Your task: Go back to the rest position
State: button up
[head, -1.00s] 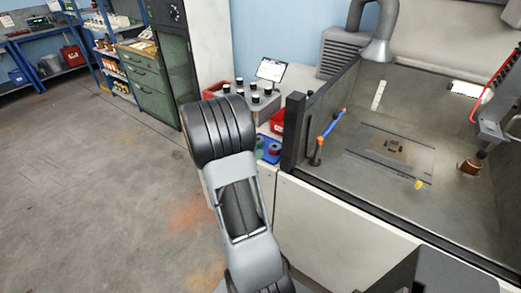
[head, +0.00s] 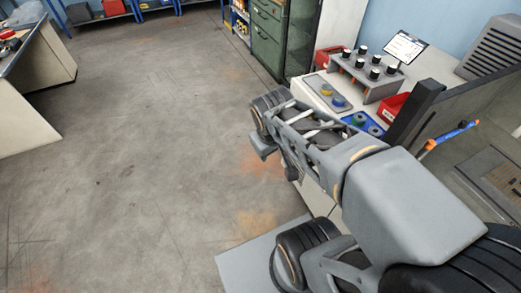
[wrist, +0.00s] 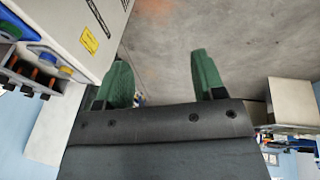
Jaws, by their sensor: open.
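My gripper (wrist: 160,75) shows in the wrist view with its two green fingers well apart. Nothing is held between them; bare grey floor shows beyond. In the head view my arm reaches from the lower right towards the middle, beside the bench front. Its outer end is over the floor left of the bench, and the fingers cannot be made out there.
A rack with several black-capped bottles (head: 368,68), a blue tray (head: 362,125) and a red bin (head: 390,107) stand on the bench close behind my arm. A walled basin (head: 490,165) is at right. A green cabinet (head: 268,30) stands behind.

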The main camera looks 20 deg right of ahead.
jog(key=a, duration=0.1)
jog(key=a+m+y, duration=0.1)
jog(key=a+r+t+y, duration=0.1)
jog(key=a, duration=0.1)
jog(key=shift+s+r, duration=0.1)
jog(key=shift+s, duration=0.3)
dwell(0.9)
